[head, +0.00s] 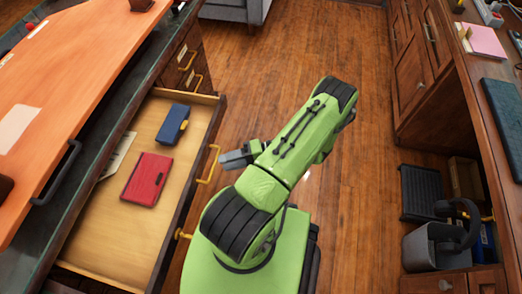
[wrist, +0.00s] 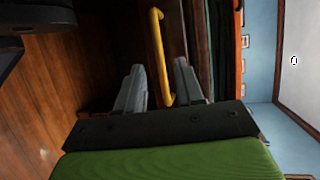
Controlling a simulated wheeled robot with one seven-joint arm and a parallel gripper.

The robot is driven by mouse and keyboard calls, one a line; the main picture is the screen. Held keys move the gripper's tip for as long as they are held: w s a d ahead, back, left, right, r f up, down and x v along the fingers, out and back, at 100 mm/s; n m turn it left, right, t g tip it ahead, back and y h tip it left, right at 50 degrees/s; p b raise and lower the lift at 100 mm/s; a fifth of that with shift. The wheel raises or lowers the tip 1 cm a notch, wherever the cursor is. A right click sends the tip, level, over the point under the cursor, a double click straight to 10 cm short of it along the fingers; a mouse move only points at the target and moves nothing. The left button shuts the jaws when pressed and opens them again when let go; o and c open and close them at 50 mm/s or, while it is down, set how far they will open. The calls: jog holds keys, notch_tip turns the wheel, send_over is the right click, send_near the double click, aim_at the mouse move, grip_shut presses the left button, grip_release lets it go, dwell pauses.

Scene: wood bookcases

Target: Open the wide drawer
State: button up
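The wide drawer (head: 98,235) is pulled out from the desk on the left in the head view, and its pale wooden inside shows. Its yellow bar handle (head: 212,166) is on the front face. My gripper (head: 226,160) is just to the right of this handle, pointing at the drawer front. In the wrist view my gripper (wrist: 160,82) has its two grey fingers apart, with nothing held. The yellow handle (wrist: 158,45) appears lined up with the gap between them. I cannot tell whether the fingers touch it.
A red book (head: 147,179) and a blue box-like item (head: 171,125) lie in the drawer. An orange desktop (head: 75,60) overhangs it at the left. Smaller drawers (head: 188,65) with yellow handles are behind. Wooden floor (head: 270,50) is clear; cabinets (head: 425,90) line the right.

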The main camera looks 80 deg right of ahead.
jog(key=v, duration=1.2)
jog(key=shift+p, duration=0.3)
jog(key=shift+s+d, duration=0.1)
